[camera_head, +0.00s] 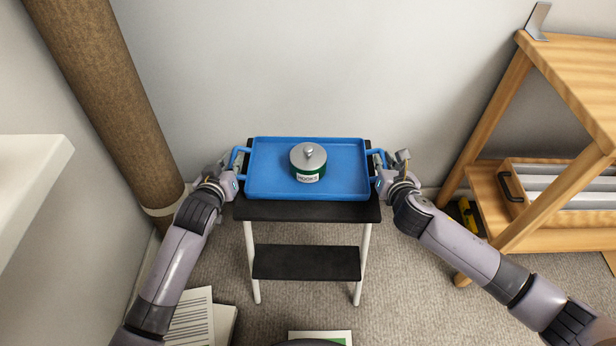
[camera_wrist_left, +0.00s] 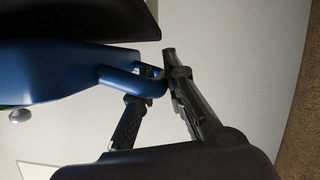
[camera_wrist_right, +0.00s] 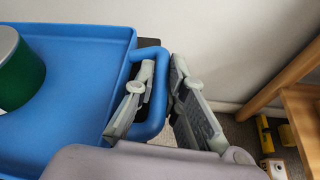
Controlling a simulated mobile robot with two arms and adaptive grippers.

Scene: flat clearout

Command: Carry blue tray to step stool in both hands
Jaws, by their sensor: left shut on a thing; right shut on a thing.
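The blue tray (camera_head: 270,180) is level over the top of the black step stool (camera_head: 300,211) with white legs. I cannot tell whether it rests on the stool or hovers just above. A green tin with a grey lid (camera_head: 308,162), labelled like "HOOKS", stands upright on the tray. My left gripper (camera_head: 235,168) is shut on the tray's left handle, which also shows in the left wrist view (camera_wrist_left: 125,80). My right gripper (camera_head: 384,168) is shut on the right handle; the right wrist view shows this handle (camera_wrist_right: 158,92) between the fingers.
A brown rolled carpet (camera_head: 105,90) leans at the left, near a white surface (camera_head: 28,185). A wooden shelf unit (camera_head: 570,80) with a wooden tray stands at the right. Papers (camera_head: 190,318) lie on the floor at the front left. The wall is close behind the stool.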

